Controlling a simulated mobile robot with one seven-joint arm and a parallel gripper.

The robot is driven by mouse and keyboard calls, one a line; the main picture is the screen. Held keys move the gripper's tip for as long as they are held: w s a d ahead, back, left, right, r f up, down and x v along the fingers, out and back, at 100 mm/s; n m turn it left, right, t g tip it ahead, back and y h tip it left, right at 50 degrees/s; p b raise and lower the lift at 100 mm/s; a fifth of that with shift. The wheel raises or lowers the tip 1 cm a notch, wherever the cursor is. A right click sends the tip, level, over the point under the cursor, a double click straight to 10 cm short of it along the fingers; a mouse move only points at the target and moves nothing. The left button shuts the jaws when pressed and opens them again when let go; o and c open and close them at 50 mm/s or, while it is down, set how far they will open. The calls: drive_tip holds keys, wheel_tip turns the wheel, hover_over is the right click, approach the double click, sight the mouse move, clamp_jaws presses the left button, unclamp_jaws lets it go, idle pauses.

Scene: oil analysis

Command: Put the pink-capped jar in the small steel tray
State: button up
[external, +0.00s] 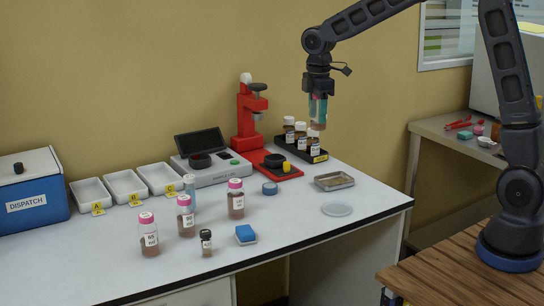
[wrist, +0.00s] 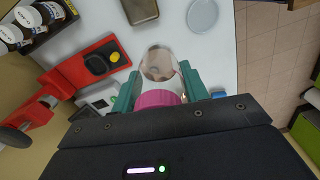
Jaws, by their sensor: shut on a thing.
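My gripper (external: 318,110) is raised above the back right of the white table, near the black rack. In the wrist view, my gripper (wrist: 160,74) has its teal fingers shut on a clear jar with a pink cap (wrist: 158,98). The held jar is mostly hidden by the fingers in the external view. The small steel tray (external: 334,181) lies empty on the table, below and slightly right of my gripper. It also shows at the top of the wrist view (wrist: 141,10). Three other pink-capped jars (external: 148,235) (external: 185,216) (external: 236,199) stand upright on the table.
A black rack (external: 318,157) with several white-capped bottles stands below my gripper, beside a red press (external: 246,120). A round pale dish (external: 337,210) lies in front of the tray. White labelled bins (external: 124,184), a scale (external: 213,172) and a blue box (external: 30,192) stand further left.

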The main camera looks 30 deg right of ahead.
drive_tip(key=w+d, duration=0.2)
drive_tip(key=d, duration=0.6)
hover_over(333, 183)
wheel_tip(333, 183, down, 20)
drive_tip(key=shift+s+r, duration=0.1)
idle(0.3)
drive_tip(key=o, duration=1)
